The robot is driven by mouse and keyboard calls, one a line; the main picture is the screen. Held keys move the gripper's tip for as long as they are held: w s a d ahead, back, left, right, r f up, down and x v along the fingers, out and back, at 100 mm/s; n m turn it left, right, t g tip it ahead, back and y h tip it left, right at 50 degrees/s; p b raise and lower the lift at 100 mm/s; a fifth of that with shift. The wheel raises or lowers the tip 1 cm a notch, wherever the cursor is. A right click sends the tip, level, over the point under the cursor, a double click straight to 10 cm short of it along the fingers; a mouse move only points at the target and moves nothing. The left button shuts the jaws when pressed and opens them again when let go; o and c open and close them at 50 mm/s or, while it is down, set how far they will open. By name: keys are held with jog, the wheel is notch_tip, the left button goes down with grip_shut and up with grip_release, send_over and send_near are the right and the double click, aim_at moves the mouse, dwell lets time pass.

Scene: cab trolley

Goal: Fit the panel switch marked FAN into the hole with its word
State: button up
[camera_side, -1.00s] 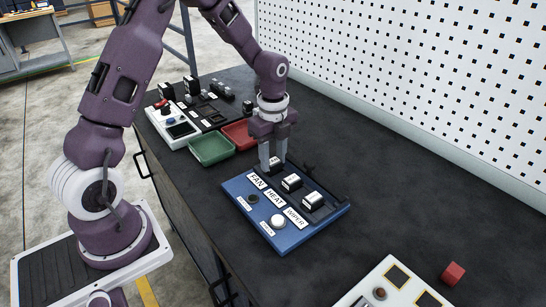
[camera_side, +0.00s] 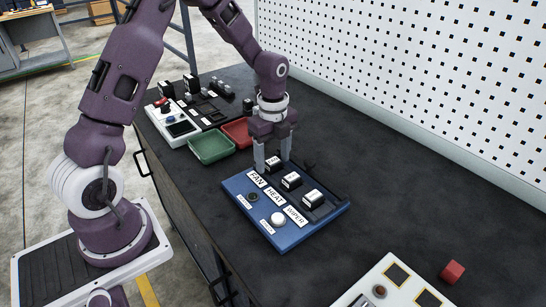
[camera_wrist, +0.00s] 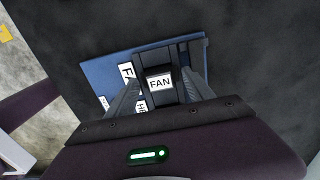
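The switch marked FAN (camera_side: 275,164) is black with a white face and stands upright at the far end of the switch row on the blue panel (camera_side: 239,194). It lines up with the FAN label (camera_side: 257,180) and looks set in, though its base is hidden. In the wrist view, the FAN switch (camera_wrist: 160,82) reads clearly. My gripper (camera_side: 273,165) is open, with one finger on each side of the FAN switch and gaps visible. Two similar switches stand in the row by the HEAT label (camera_side: 276,198) and the WIPER label (camera_side: 295,216).
A green tray (camera_side: 210,160) and a red tray (camera_side: 236,143) sit behind the panel, near a white unit (camera_side: 180,131) and a black rack with parts. A red cube (camera_side: 452,272) and a cream panel (camera_side: 396,268) are at front right. The table right of the panel is clear.

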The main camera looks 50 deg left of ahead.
aim_at(273, 163)
jog(key=r, duration=0.8)
jog(key=shift+s+d, duration=0.2)
jog(key=s+d+r+n+t, duration=0.2)
jog(key=s+d+r+n, duration=0.1)
jog(key=s+r+n, duration=0.4)
jog(key=s+d+r+n+t, duration=0.2)
jog(key=s+d+r+n, duration=0.3)
jog(key=s, duration=0.3)
jog(key=s+n+t, duration=0.1)
jog(key=s+n, duration=0.5)
jog(key=s, duration=0.2)
jog(key=shift+s+d+r+t, duration=0.25)
jog(key=shift+d+r+t, duration=0.05)
jog(key=shift+d+r, duration=0.15)
jog(key=shift+a, duration=0.1)
jog(key=shift+c, duration=0.2)
